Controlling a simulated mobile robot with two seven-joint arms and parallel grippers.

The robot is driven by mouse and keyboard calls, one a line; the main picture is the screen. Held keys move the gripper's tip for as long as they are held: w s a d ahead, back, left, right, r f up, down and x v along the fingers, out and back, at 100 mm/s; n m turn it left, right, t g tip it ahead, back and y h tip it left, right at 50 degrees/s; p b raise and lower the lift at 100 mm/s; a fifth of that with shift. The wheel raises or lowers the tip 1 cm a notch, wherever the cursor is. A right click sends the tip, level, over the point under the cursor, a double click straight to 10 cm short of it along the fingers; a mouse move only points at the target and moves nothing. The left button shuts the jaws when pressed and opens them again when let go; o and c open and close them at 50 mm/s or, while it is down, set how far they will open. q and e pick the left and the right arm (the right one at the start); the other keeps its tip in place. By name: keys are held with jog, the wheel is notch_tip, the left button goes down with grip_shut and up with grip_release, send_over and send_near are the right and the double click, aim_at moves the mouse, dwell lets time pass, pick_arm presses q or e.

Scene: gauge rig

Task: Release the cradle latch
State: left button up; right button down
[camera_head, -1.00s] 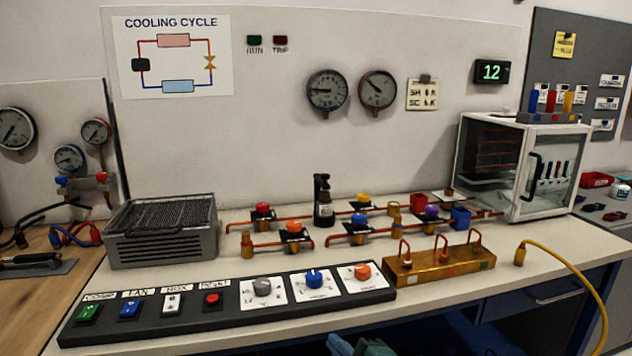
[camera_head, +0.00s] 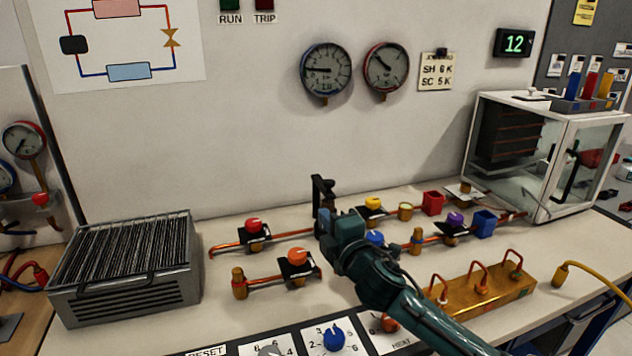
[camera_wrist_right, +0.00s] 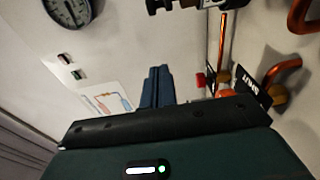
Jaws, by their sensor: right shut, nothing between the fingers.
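A black upright cradle (camera_head: 322,188) with a hooked top stands on the bench near the wall, in the middle of the head view. Its lower part is hidden by my right gripper, and I cannot make out the latch. My right gripper (camera_head: 325,222) is in front of the cradle, with its fingers shut and empty. I cannot tell whether they touch the cradle. In the right wrist view the shut blue-grey fingers (camera_wrist_right: 157,88) point up the picture, and a dark part with a knob (camera_wrist_right: 175,5) is cut off at the top edge. My left gripper is not in view.
Copper pipes with a red-knob valve (camera_head: 254,228) and an orange-knob valve (camera_head: 298,259) lie left of my arm. A brass block (camera_head: 485,290) with copper loops is to its right. A grey finned unit (camera_head: 125,265) stands at left, and a glass-fronted cabinet (camera_head: 545,150) at right.

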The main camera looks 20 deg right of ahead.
aim_at(325, 191)
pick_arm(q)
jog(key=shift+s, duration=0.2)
pick_arm(e)
jog(key=shift+s, duration=0.15)
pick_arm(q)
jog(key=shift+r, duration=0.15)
pick_arm(e)
jog(key=w+d, duration=0.1)
jog(key=w, duration=0.6)
jog(key=w+d, duration=0.1)
jog(key=w, duration=0.3)
jog(key=shift+w+d, duration=0.2)
jog(key=shift+d, duration=0.15)
pick_arm(q)
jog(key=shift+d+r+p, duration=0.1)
jog(key=shift+p, duration=0.3)
pick_arm(e)
jog(key=shift+d, duration=0.15)
